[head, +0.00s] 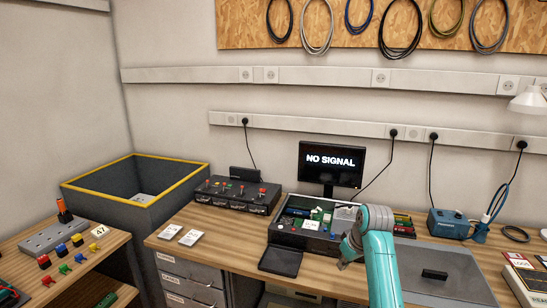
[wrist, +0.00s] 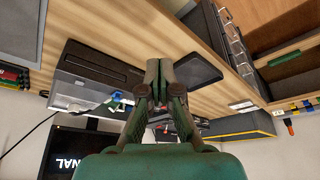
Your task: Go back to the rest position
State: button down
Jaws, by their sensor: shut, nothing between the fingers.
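My gripper (wrist: 158,75) shows in the middle of the wrist view with its fingers together and nothing between them. In the head view my teal and grey arm reaches over the front of the workbench (head: 215,240), and the fingertips are small near the arm's grey end. The gripper is close to the front of an open black case (head: 322,240) that holds green boards and small parts. A flat black pad (head: 280,260) lies to the left of the gripper. It also shows in the wrist view (wrist: 197,70).
A monitor reading "NO SIGNAL" (head: 331,163) stands behind the case. A black box with red knobs (head: 237,194) and a yellow-rimmed grey bin (head: 101,211) are to the left. A grey mat (head: 450,270) with a small black block (head: 434,274) and a blue device (head: 448,223) are to the right.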

jog(key=s+a+f+m+t, duration=0.1)
jog(key=s+f+t, duration=0.1)
jog(key=s+f, duration=0.85)
jog(key=s+a+f+m+t, duration=0.15)
jog(key=s+f, duration=0.55)
jog(key=f, duration=0.7)
jog(key=s+f+t+h, duration=0.1)
jog(key=s+f+t, duration=0.15)
jog(key=s, duration=0.85)
jog(key=s+r+m+t, duration=0.2)
jog(key=s+r, duration=0.1)
jog(key=s, duration=1.6)
jog(key=s+r+t, duration=0.2)
jog(key=s+r, duration=1.4)
jog(key=r, duration=0.2)
jog(key=shift+r+m+t+h, duration=0.15)
jog(key=shift+m+t+h, duration=0.2)
jog(key=shift+t+h, duration=0.05)
